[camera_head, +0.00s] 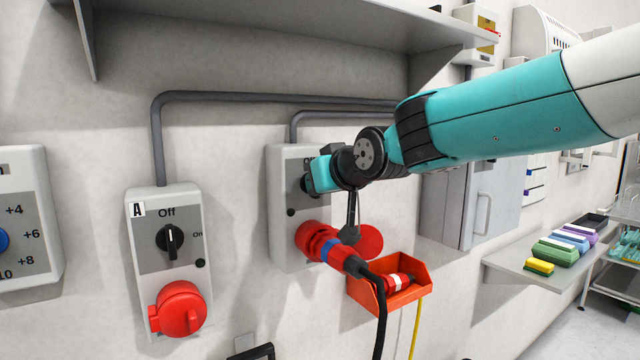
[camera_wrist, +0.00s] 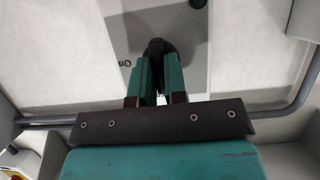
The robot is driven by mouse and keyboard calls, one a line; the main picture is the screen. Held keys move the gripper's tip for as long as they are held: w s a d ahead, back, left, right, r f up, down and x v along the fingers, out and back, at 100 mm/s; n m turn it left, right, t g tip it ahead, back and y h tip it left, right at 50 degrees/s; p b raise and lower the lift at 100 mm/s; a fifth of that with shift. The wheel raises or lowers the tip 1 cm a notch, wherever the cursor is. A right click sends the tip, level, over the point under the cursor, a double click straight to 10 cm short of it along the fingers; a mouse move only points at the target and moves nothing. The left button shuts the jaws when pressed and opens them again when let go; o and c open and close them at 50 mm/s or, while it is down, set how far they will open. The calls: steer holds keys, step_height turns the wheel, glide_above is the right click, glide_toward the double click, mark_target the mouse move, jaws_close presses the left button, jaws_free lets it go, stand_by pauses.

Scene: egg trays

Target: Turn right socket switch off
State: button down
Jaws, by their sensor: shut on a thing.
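The right socket box (camera_head: 284,240) is on the wall, with a red plug and black cable in its red socket (camera_head: 318,240). My gripper (camera_head: 306,184) is at the switch on its upper part and hides most of it. In the wrist view, my gripper (camera_wrist: 158,80) is shut on the black switch knob (camera_wrist: 156,48), between its two teal fingers. "On" lettering shows beside the knob there. The knob's exact angle is hard to tell. The left socket box (camera_head: 165,215) has a black knob (camera_head: 170,239) pointing up to "Off" and a closed red socket cover (camera_head: 178,309).
A shelf (camera_head: 280,22) juts out above the sockets. A red bin (camera_head: 405,293) hangs below right. A grey cabinet (camera_head: 450,205) and a ledge with coloured boxes (camera_head: 556,250) are further right. Grey conduits run along the wall.

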steer(key=c, duration=1.2)
jaws_free()
steer(key=shift+o, duration=0.2)
steer(key=shift+s, duration=0.1)
steer(key=b+v, duration=0.4)
steer(key=v, duration=1.3)
steer(key=shift+b, duration=0.4)
steer(key=shift+s, duration=0.1)
steer(key=s+d+f+g+h, duration=0.1)
steer(key=s+d+f+g, duration=0.2)
steer(key=s+f, duration=0.4)
steer(key=s+d+f+g+h, duration=0.1)
steer(key=s+f+g, duration=0.3)
steer(key=s+f, duration=0.4)
steer(key=s+d+f+g+h, duration=0.1)
steer(key=s+d+f+g, duration=0.3)
steer(key=s+f, duration=0.3)
step_height(320, 180, down, 4)
steer(key=shift+s+d+f, duration=0.25)
steer(key=shift+s+d, duration=0.05)
steer(key=shift+s, duration=0.05)
